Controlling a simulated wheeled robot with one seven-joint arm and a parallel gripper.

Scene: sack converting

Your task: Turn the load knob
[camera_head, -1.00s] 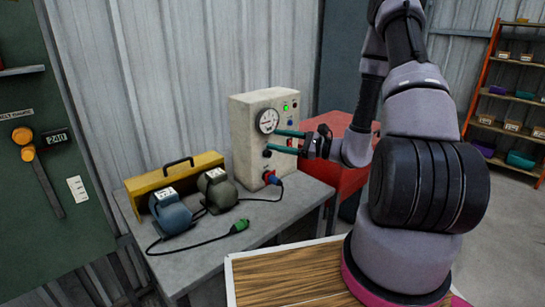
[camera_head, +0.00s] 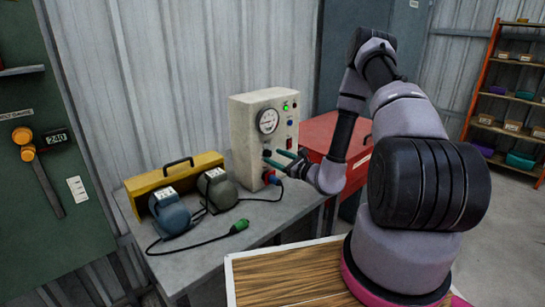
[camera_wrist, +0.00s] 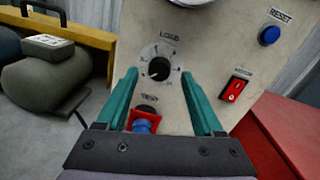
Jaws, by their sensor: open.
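The load knob (camera_wrist: 158,69) is a round black knob with a dial scale, under the word LOAD on the cream test box (camera_head: 243,134). In the head view the knob (camera_head: 266,153) shows small below the round gauge. My gripper (camera_wrist: 168,80) has two green fingers, open and apart, with nothing between them. In the wrist view the fingers point at the panel on either side below the knob; the knob shows between and beyond their tips. In the head view my gripper (camera_head: 277,161) is close in front of the panel near the knob. I cannot tell whether it touches the panel.
A blue RESET button (camera_wrist: 269,35) and a red switch (camera_wrist: 235,90) are right of the knob. A red socket with a blue plug (camera_wrist: 143,122) sits below. Two motor-like units (camera_head: 170,212) and a yellow case (camera_head: 150,182) stand left. A red cabinet (camera_head: 325,138) is right.

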